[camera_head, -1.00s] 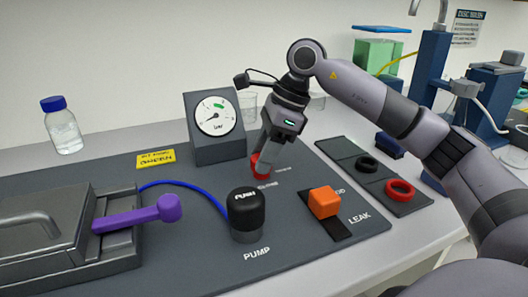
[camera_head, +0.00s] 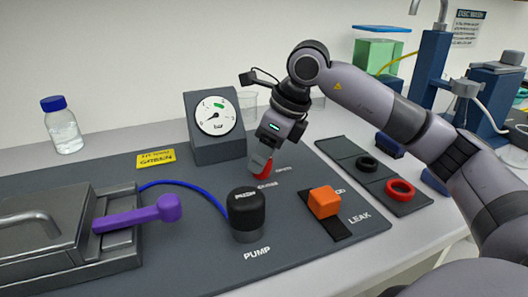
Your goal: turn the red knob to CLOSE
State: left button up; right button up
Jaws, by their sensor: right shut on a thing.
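The red knob (camera_head: 265,170) sits on the dark grey panel (camera_head: 190,215), in front of the gauge and behind the black PUMP button. My right gripper (camera_head: 260,165) comes down onto it from above and is shut on it. The fingers hide much of the knob, so I cannot tell its exact angle. Small white lettering (camera_head: 284,169) stands beside the knob, partly covered and too small to read surely. My left gripper does not show.
A gauge (camera_head: 214,112) stands behind the knob. The black PUMP button (camera_head: 246,210), an orange block (camera_head: 323,202) by LEAK and a purple-handled lever (camera_head: 168,208) stand nearby. Black and red rings (camera_head: 400,189) lie in a tray at right.

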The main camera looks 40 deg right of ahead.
jog(key=m+h, duration=0.1)
jog(key=m, duration=0.2)
jog(key=m+t+h, duration=0.1)
jog(key=m, duration=0.2)
jog(key=shift+a, duration=0.2)
jog(key=m+h, duration=0.2)
jog(key=m, duration=0.2)
jog(key=shift+a+m+h, duration=0.1)
jog(key=shift+m+h, duration=0.2)
jog(key=shift+m, duration=0.8)
jog(key=shift+g, duration=0.3)
jog(key=o, duration=1.1)
jog(key=shift+c, duration=0.2)
jog(key=shift+r, duration=0.1)
